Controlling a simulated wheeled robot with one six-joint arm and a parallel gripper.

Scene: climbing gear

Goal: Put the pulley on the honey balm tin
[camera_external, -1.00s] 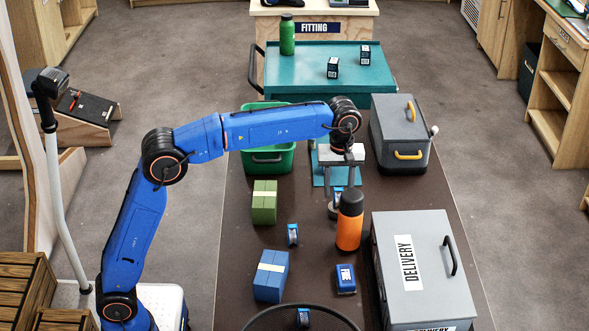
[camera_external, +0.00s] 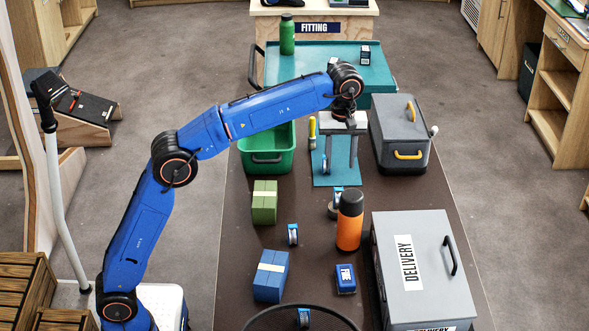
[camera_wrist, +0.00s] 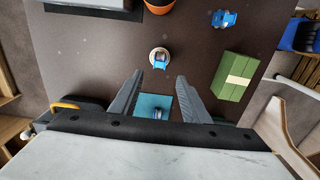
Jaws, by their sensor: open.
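A blue pulley (camera_external: 338,193) rests on a small round pale tin (camera_external: 334,210), which I take to be the honey balm tin. It stands just in front of the teal mat (camera_external: 340,181), behind the orange bottle. In the wrist view the blue pulley (camera_wrist: 160,61) sits on top of the tin (camera_wrist: 152,58), within its rim. My gripper (camera_external: 341,172) is open and empty above the mat, fingers pointing down. In the wrist view its two fingers (camera_wrist: 160,76) are spread apart, clear of the pulley and tin. The tin's label cannot be read.
Another blue pulley (camera_wrist: 158,113) lies on the mat. Further blue pulleys (camera_external: 292,234) stand on the brown table. The orange bottle (camera_external: 349,228) stands close to the tin. Green block (camera_external: 264,202), green bin (camera_external: 268,160), grey toolbox (camera_external: 402,140) and delivery box (camera_external: 425,270) surround them.

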